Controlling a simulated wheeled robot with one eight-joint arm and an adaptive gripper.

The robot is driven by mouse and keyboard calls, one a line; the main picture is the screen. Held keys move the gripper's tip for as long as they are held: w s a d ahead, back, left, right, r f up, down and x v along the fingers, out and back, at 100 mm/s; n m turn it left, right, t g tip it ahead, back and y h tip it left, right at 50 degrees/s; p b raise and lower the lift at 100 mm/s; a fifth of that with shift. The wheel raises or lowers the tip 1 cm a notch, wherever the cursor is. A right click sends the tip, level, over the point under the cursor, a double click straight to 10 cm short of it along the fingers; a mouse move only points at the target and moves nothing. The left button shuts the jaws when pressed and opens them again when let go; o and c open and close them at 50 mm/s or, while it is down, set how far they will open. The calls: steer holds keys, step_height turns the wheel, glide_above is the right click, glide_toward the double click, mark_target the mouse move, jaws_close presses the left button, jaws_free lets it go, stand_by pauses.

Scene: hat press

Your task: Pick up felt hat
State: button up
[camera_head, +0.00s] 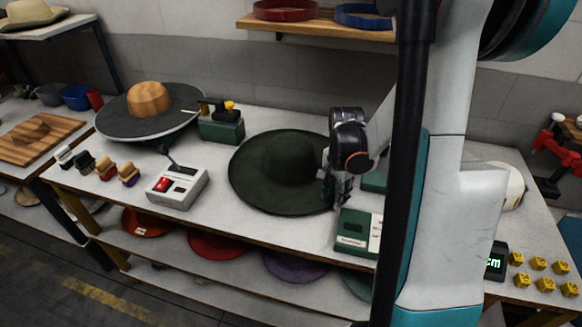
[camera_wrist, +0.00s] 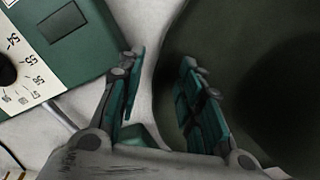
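The dark green felt hat (camera_head: 262,165), with a wide brim and a low round crown, lies on the white workbench (camera_head: 215,225). My gripper (camera_head: 338,192) is at the right side of its brim. In the wrist view the hat (camera_wrist: 265,75) fills the right side. My gripper (camera_wrist: 162,85) shows there with its fingers apart and nothing held between them. The brim edge runs through the gap between the fingers, and the right finger overlaps the brim. I cannot tell whether it touches the brim or how high it is. The arm hides part of the brim's right edge.
A green-and-white device with a number dial (camera_wrist: 45,50) stands close to the left finger. It also shows in the head view (camera_head: 352,232). A control box (camera_head: 178,187) and a grey disc with a wooden block (camera_head: 148,108) stand left. A shelf (camera_head: 315,24) hangs behind.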

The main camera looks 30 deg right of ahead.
steer(key=shift+f, duration=0.75)
steer(key=shift+c, duration=0.3)
jaws_close()
steer(key=shift+r, duration=0.15)
step_height(320, 180, up, 20)
steer(key=p, duration=0.6)
